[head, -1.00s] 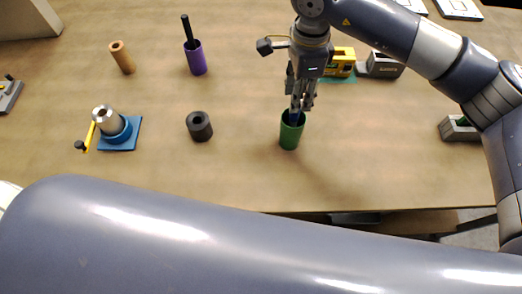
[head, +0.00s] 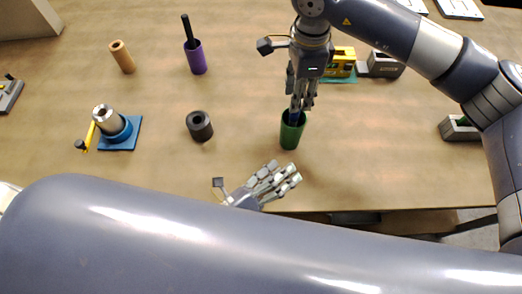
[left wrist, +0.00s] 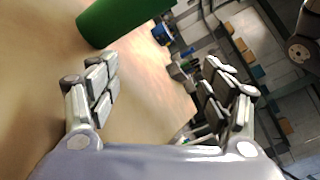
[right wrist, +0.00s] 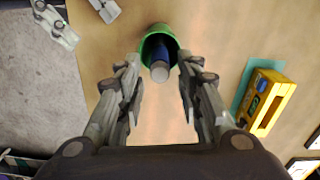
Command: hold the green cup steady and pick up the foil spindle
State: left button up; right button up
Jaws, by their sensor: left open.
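The green cup (head: 290,136) stands upright near the table's front edge. A blue spindle with a grey end (right wrist: 160,66) stands inside it, its lower part hidden by the cup. My right gripper (head: 302,108) is over the cup from behind; in the right wrist view its fingers are apart, with the spindle's end between them and no visible contact. My left gripper (head: 284,174) is open and empty, low and to the front left of the cup. In the left wrist view the cup (left wrist: 120,18) is at the top, beyond the fingers and apart from them.
A black ring-like cylinder (head: 199,126) stands left of the cup. A blue stand with a grey cone (head: 116,128), a purple holder (head: 196,60) and a tan tube (head: 122,58) are farther left. A yellow device (head: 342,62) is behind the right gripper.

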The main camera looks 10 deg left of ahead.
aim_at(292, 132)
pick_arm(q)
jog(key=w+a+m, duration=0.1)
jog(key=m, duration=0.2)
jog(key=w+a+f+m, duration=0.1)
jog(key=w+a+m, duration=0.1)
jog(key=m, duration=0.1)
jog(key=w+a+m, duration=0.2)
jog(key=m, duration=0.1)
jog(key=shift+a+f+m, duration=0.15)
jog(key=shift+a+m, duration=0.05)
jog(key=shift+m, duration=0.1)
jog(key=shift+w+a+f+m, duration=0.2)
jog(key=shift+w+m, duration=0.15)
jog(key=shift+m, duration=0.35)
jog(key=x, duration=1)
jog(key=shift+d+f, duration=0.15)
jog(key=shift+d, duration=0.15)
